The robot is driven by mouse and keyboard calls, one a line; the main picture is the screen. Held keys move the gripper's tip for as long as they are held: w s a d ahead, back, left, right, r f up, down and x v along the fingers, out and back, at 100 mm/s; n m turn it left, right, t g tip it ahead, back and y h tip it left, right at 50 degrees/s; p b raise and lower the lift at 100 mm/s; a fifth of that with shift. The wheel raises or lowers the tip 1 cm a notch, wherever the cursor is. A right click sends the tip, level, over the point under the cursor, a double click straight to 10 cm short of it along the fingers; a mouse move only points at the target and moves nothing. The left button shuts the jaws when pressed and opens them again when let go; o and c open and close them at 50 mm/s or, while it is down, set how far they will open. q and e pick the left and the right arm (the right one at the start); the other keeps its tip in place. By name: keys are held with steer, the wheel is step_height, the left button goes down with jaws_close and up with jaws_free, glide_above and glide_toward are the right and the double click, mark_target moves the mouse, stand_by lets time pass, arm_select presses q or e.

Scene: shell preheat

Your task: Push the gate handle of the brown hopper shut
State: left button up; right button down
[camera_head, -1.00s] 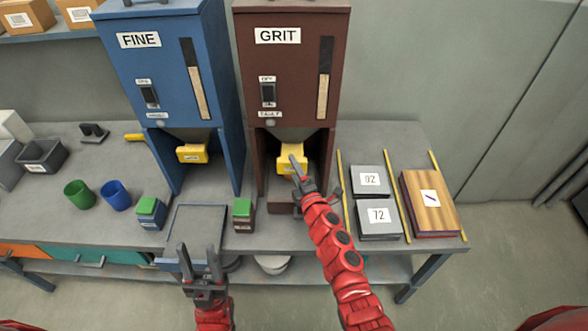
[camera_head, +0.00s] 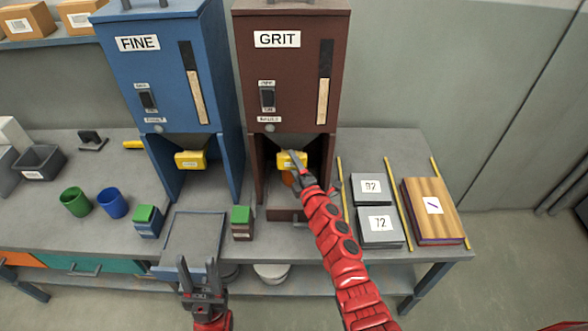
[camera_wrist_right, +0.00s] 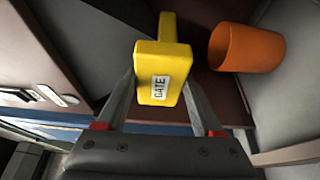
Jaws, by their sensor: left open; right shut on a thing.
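The brown hopper (camera_head: 287,75), labelled GRIT, stands on the bench right of the blue one. Its yellow gate handle (camera_head: 288,159) sits in the opening below the body. My right gripper (camera_head: 294,164) is at the handle; in the right wrist view the yellow handle (camera_wrist_right: 157,75), labelled GATE, lies between its two fingers. An orange cup (camera_wrist_right: 247,47) stands inside the hopper's bay beside the handle, mostly hidden by my right arm in the head view. My left gripper (camera_head: 198,275) is open and empty in front of the bench's edge.
The blue hopper (camera_head: 165,80), labelled FINE, has its own yellow handle (camera_head: 190,160). A grey tray (camera_head: 194,240) and small green-topped boxes are in front. Grey blocks marked 02 (camera_head: 371,186) and 72 (camera_head: 380,223) lie to the right, with a wooden block (camera_head: 432,211).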

steer(key=shift+c, duration=1.1)
jaws_free()
steer(key=shift+r, duration=0.15)
steer(key=shift+o, duration=1)
steer(key=shift+w, duration=0.2)
steer(key=b+v, duration=0.1)
steer(key=v, duration=1.6)
steer(key=shift+s, duration=0.25)
